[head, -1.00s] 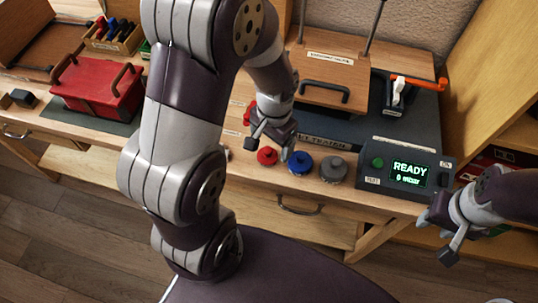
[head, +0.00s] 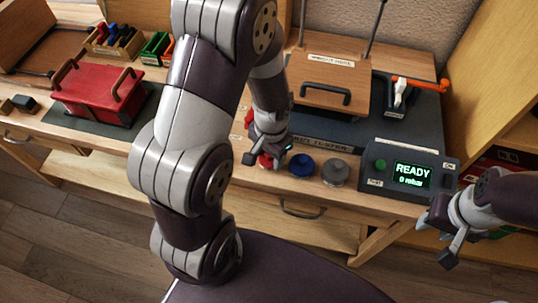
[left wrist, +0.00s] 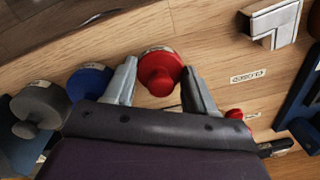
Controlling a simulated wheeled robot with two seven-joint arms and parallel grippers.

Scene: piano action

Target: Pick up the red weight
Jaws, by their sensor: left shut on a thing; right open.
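The red weight (left wrist: 160,72) is a round red disc with a knob, on the wooden bench top. In the left wrist view it sits between the two fingers of my left gripper (left wrist: 158,80), which is shut on it. In the head view the red weight (head: 267,160) is mostly hidden by my left gripper (head: 268,155). The blue weight (head: 301,166) and grey weight (head: 335,172) stand in a row to its right. My right gripper (head: 437,236) is open and empty, in front of the bench at the right.
A tester box with a READY screen (head: 411,172) stands right of the weights. A wooden block with a black handle (head: 333,80) is behind them. A red box (head: 98,90) is at the left. In the left wrist view, a small red knob (left wrist: 234,114) lies nearby.

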